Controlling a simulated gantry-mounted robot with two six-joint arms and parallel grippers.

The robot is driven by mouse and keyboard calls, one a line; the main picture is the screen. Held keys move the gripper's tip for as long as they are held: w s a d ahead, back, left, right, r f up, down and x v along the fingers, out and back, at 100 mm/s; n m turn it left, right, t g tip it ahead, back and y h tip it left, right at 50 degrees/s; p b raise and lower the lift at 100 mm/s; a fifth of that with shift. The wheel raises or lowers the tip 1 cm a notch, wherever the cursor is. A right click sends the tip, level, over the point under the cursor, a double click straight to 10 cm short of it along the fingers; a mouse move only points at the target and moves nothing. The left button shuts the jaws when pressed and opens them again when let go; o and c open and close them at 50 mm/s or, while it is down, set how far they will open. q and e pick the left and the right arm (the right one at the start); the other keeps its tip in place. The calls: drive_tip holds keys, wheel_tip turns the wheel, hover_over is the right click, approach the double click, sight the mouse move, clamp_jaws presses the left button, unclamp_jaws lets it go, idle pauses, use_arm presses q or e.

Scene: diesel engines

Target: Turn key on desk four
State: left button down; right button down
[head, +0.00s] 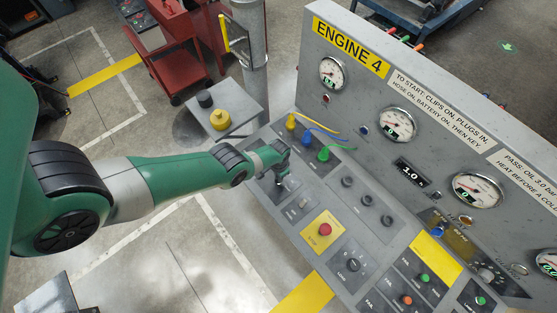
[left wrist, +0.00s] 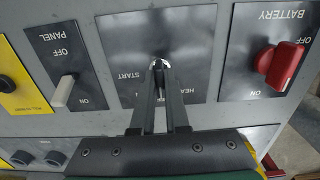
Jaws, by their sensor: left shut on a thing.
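Desk four is the grey slanted console marked ENGINE 4 (head: 350,47). My left gripper (head: 284,180) reaches in from the left over the console's lower left part. In the left wrist view my left gripper (left wrist: 158,72) points at a dark plate (left wrist: 190,40) with START and a partly covered word beginning HEA. Its fingers are shut on the small metal key (left wrist: 158,62) at the middle of that plate. The fingers hide most of the key, so its exact turn cannot be told. My right gripper is not in view.
A red BATTERY knob (left wrist: 280,66) and a white PANEL rocker switch (left wrist: 63,90) flank the key plate. A red stop button (head: 324,229) on yellow lies nearby. Yellow, blue and green plugs (head: 323,153) sit behind the gripper. Round gauges (head: 397,124) line the upright panel.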

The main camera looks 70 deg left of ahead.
use_arm(q)
drive_tip(key=c, duration=0.9)
unclamp_jaws()
drive_tip(key=shift+r, duration=0.1)
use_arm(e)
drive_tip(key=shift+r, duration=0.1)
